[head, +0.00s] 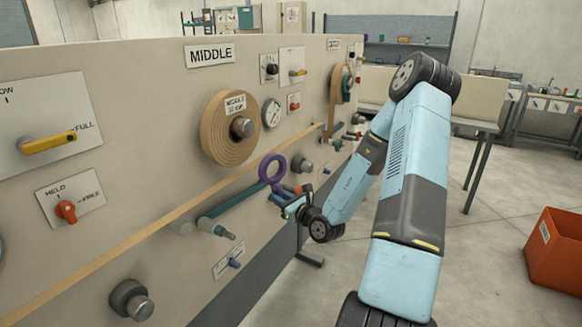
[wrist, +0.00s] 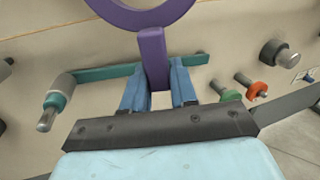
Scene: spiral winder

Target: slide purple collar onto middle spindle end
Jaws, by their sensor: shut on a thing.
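The purple collar (head: 262,172) is a ring with a short tab. My gripper (head: 281,195) is shut on the tab, with the ring standing up beyond the fingertips. In the wrist view the tab of the collar (wrist: 152,52) sits between the blue fingers of my gripper (wrist: 154,72), and the ring's top is cut off by the frame. The middle spindle end (head: 243,127) is a grey stub at the centre of a tan wound roll (head: 222,146) under the MIDDLE sign (head: 209,53). The collar is apart from it, lower and to its right. The spindle end is not clearly seen in the wrist view.
A teal arm (head: 240,204) with a grey-tipped pin (head: 226,234) lies on the panel below the roll. A round gauge (head: 272,113) sits right of the roll. Grey knobs (head: 131,300) stick out of the panel. An orange bin (head: 556,250) stands on the floor at right.

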